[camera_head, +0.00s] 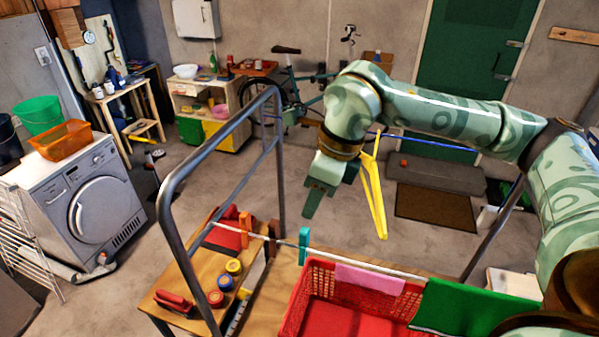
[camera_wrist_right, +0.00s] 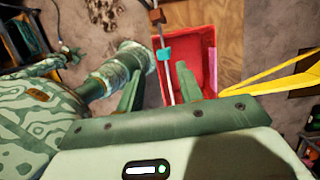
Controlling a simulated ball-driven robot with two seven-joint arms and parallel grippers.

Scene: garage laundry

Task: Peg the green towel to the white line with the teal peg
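The teal peg (camera_head: 304,245) sits upright on the white line (camera_head: 335,257), left of the pink cloth; it also shows in the right wrist view (camera_wrist_right: 163,54). The green towel (camera_head: 478,308) hangs over the line at the lower right, partly cut off by my arm and the frame edge. My right gripper (camera_head: 328,190) is above and behind the line in the head view, fingers pointing down. In the wrist view its two fingers (camera_wrist_right: 158,88) are apart with nothing between them, and the teal peg lies beyond the gap. My left gripper is not in view.
An orange peg (camera_head: 246,222) and a brown peg (camera_head: 272,238) are also on the line. A pink cloth (camera_head: 370,280) hangs over the red basket (camera_head: 297,308). A grey rail (camera_head: 172,215) rises at left. A yellow hanger (camera_head: 374,195) is close beside my right gripper.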

